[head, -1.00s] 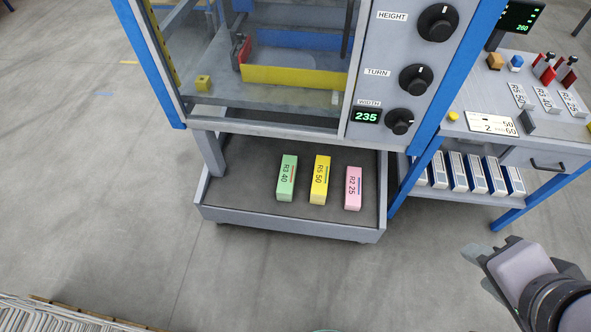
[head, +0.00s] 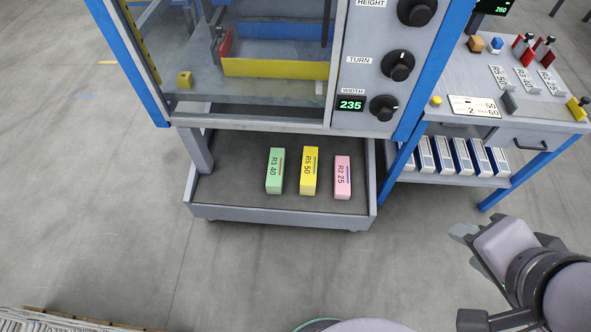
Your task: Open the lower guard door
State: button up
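The machine's lower front (head: 250,98) shows a clear, see-through panel in a grey frame, which looks like the lower guard door; its top is cut off by the picture edge. It appears shut. A small yellow block (head: 184,79) shows at its lower left; I cannot tell whether it is a handle or lies behind the panel. A yellow bar (head: 275,69) and a red part show inside. My gripper (head: 463,240) is at the lower right, over the floor and well apart from the panel. I cannot tell its opening. It holds nothing visible.
A grey tray (head: 280,214) below the machine holds green (head: 275,171), yellow (head: 309,171) and pink (head: 342,178) blocks. A panel with black knobs (head: 397,65) is right of the clear panel. A blue-legged bench (head: 470,130) stands at right. Floor in front is mostly clear.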

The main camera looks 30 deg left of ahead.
aim_at(117, 17)
jog(key=u, duration=1.9)
